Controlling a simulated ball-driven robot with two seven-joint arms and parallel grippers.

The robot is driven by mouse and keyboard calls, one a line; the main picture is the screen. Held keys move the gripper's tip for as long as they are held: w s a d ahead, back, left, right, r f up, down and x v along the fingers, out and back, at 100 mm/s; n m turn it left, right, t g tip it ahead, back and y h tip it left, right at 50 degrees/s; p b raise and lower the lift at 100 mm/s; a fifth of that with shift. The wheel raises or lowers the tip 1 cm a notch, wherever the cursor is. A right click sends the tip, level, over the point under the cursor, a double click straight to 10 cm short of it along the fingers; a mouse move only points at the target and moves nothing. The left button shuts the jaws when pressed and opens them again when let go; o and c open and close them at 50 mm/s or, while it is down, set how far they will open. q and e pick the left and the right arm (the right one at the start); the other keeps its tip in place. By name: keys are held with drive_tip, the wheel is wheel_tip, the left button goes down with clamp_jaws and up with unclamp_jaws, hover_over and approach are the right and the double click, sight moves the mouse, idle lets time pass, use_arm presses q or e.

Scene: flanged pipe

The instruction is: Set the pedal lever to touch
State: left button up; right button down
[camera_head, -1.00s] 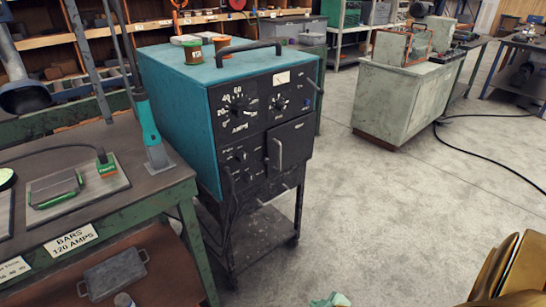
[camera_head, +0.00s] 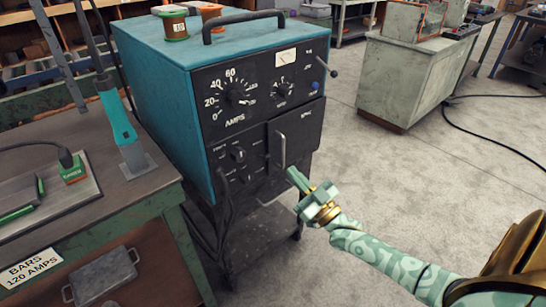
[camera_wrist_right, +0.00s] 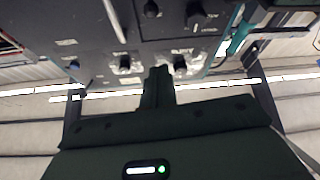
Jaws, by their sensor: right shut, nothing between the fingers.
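The teal welding machine (camera_head: 165,85) has a black front with an AMPS dial (camera_head: 239,94) and smaller controls. Below the dial, a lower-left group of small knobs or levers (camera_head: 238,153) shows; its labels are too small to read, so I cannot tell which is the pedal lever. My right gripper (camera_head: 292,177) is shut and empty, just in front of the lower front beside the door handle (camera_head: 280,150). It also shows in the right wrist view (camera_wrist_right: 158,80).
A green bench (camera_head: 100,205) stands close on the left, with a teal-handled tool (camera_head: 120,125) upright on it. Wire spools (camera_head: 174,24) sit on the machine. A lever with a dark knob (camera_head: 333,73) sticks out right.

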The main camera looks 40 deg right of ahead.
wheel_tip(320, 180, up, 4)
drive_tip(key=b, duration=0.2)
hover_over(263, 157)
drive_tip(key=s, duration=0.4)
drive_tip(key=f, duration=0.1)
drive_tip(key=f+b, duration=0.2)
drive_tip(key=shift+d+f, duration=0.25)
drive_tip(key=shift+f, duration=0.1)
